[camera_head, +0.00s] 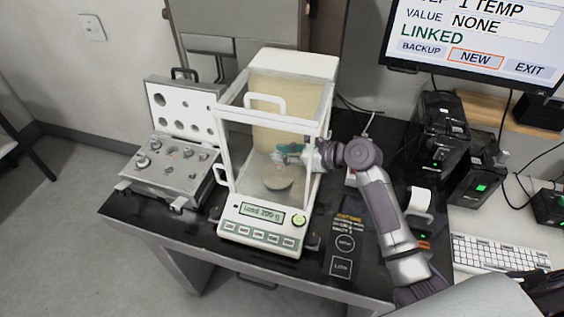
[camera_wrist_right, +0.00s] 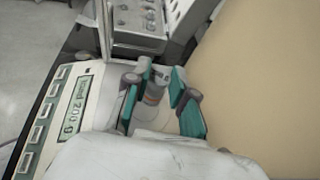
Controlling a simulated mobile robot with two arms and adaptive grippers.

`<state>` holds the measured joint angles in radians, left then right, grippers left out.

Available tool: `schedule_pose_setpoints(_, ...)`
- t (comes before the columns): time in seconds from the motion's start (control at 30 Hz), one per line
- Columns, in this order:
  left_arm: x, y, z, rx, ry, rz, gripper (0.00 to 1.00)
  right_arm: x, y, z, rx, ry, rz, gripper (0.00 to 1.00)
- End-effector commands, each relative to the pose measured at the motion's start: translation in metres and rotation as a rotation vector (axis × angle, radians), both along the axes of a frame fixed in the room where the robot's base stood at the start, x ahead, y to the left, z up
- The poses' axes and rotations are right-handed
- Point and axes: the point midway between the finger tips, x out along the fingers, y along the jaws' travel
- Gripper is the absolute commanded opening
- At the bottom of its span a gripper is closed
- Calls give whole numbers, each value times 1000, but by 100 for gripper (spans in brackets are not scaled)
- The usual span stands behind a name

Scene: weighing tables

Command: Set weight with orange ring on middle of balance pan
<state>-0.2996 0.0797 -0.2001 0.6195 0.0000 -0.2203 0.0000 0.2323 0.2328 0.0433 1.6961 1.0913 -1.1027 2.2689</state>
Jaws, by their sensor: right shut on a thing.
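The balance (camera_head: 262,225) stands on the dark table, with a clear-walled chamber over its pan (camera_head: 277,184). My right gripper (camera_head: 288,152) reaches into the chamber from the right and is above the pan. In the right wrist view, my right gripper (camera_wrist_right: 154,88) is shut on a small metal weight (camera_wrist_right: 154,92). A faint orange-brown band shows on the weight. The pan (camera_wrist_right: 150,118) shows behind and below it; I cannot tell whether the weight touches it. The display reads "Load 200 g". My left gripper is not in view.
An open weight case (camera_head: 165,178) with several weights stands left of the balance. The chamber's frame and walls (camera_head: 326,115) surround my gripper closely. A monitor (camera_head: 475,40), black boxes (camera_head: 440,130) and a keyboard (camera_head: 500,253) are at the right.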

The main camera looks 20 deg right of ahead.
Motion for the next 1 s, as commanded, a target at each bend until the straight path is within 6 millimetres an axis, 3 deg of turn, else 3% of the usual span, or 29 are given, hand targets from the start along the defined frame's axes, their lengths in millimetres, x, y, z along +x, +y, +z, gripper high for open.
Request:
schedule_pose_setpoints(0.27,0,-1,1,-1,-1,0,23,0,0,-35,1,1,-1,0)
schedule_pose_setpoints(0.67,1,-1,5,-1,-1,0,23,2,3,-42,1,-2,-2,0)
schedule_pose_setpoints(0.7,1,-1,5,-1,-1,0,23,2,3,-42,0,0,-1,29)
schedule_pose_setpoints(0.8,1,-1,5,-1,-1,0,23,2,3,-42,0,0,-1,46)
schedule_pose_setpoints(1.0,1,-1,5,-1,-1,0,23,2,3,-42,0,0,-1,49)
